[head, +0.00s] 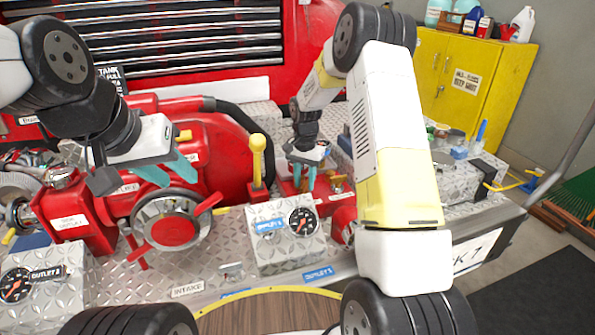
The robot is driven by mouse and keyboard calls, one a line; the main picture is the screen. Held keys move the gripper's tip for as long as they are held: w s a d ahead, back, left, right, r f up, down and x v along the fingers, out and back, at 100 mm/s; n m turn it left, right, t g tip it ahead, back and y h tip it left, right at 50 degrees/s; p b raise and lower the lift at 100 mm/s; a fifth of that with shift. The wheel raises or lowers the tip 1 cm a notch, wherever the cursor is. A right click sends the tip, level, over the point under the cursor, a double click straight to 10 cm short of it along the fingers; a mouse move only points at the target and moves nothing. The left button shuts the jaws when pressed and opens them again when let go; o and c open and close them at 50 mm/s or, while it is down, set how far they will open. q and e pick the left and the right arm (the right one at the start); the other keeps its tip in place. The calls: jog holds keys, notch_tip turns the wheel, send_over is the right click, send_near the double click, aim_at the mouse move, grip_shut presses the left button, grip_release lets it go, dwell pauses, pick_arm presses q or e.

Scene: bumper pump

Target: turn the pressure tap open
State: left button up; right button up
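No part carries a readable "pressure tap" label, so I cannot tell which one is the tap. A yellow-knobbed lever (257,160) stands upright on a red base at the middle of the pump panel. My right gripper (304,187) points down just right of it, over red fittings (290,205); its teal fingers are slightly apart, and whether anything is between them is unclear. My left gripper (170,174) has its teal fingers spread, above and in front of the red pump body. A red-hubbed round cap with red handles (172,230) lies below it, apart from the fingers.
A metal box with a gauge (303,221) and blue "Outlet" label stands front centre. Another gauge box (50,290) is at lower left. My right arm covers much of the right middle. A yellow cabinet (465,80) stands behind right. Open floor shows at right.

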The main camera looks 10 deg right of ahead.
jog(key=shift+c, duration=0.2)
grip_shut()
jog(key=shift+n, duration=0.4)
jog(key=n, duration=0.3)
jog(key=shift+d+n, duration=0.1)
jog(key=shift+n, duration=0.3)
jog(key=shift+d+n, duration=0.15)
jog(key=shift+n, duration=2.05)
jog(key=shift+o, duration=0.2)
grip_release()
